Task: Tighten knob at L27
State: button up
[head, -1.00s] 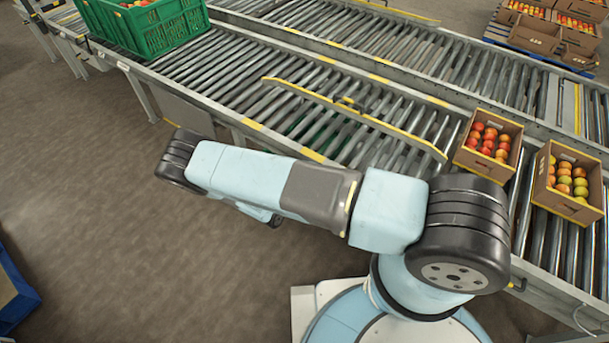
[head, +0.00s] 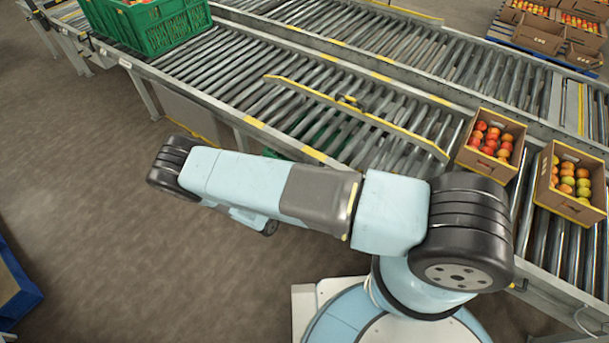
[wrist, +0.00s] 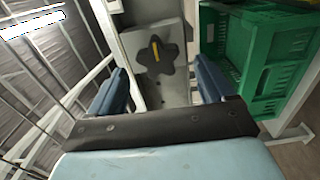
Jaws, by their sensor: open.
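A dark star-shaped knob (wrist: 150,64) with a yellow stripe sits on a grey metal plate (wrist: 131,40) in the upper middle of the wrist view. The stripe stands nearly upright in the picture, tilted slightly. My gripper (wrist: 160,68) is open, with one blue finger to the left of the knob and one to the right. The fingers are apart from each other, and gaps show between them and the knob. No label L27 can be read. In the head view my arm hides the gripper and the knob.
A green crate (wrist: 222,42) stands close right of the plate in the wrist view. The roller conveyor (head: 245,85) runs behind my arm, with a yellow-edged guide rail. Fruit boxes (head: 470,154) stand on it at right.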

jog(key=v, duration=0.9)
jog(key=shift+s, duration=0.2)
jog(key=shift+a, duration=0.1)
jog(key=w+d+r+m+g, duration=0.2)
jog(key=w+r+g, duration=0.15)
jog(key=r, duration=0.65)
jog(key=w+d+r+m+g, duration=0.25)
jog(key=r+g, duration=0.25)
jog(key=r, duration=0.5)
jog(key=w+d+r+m+g, duration=0.1)
jog(key=w+r+m+g, duration=0.2)
jog(key=r, duration=0.8)
jog(key=s+d+r+m+g+y, duration=0.1)
jog(key=s+d+r+g+y, duration=0.15)
jog(key=d+r, duration=0.5)
jog(key=s+d+r+m+g+y, duration=0.1)
jog(key=s+d+r+y, duration=0.2)
jog(key=r, duration=0.8)
jog(key=s+d+r+t+y, duration=0.2)
jog(key=s+d+r+t, duration=0.1)
jog(key=s+d+r, duration=0.3)
jog(key=s+d+r+t+y, duration=0.3)
jog(key=s+d+r, duration=0.2)
jog(key=s+r, duration=0.6)
jog(key=shift+s+d+r+m, duration=0.35)
jog(key=shift+s+d, duration=0.05)
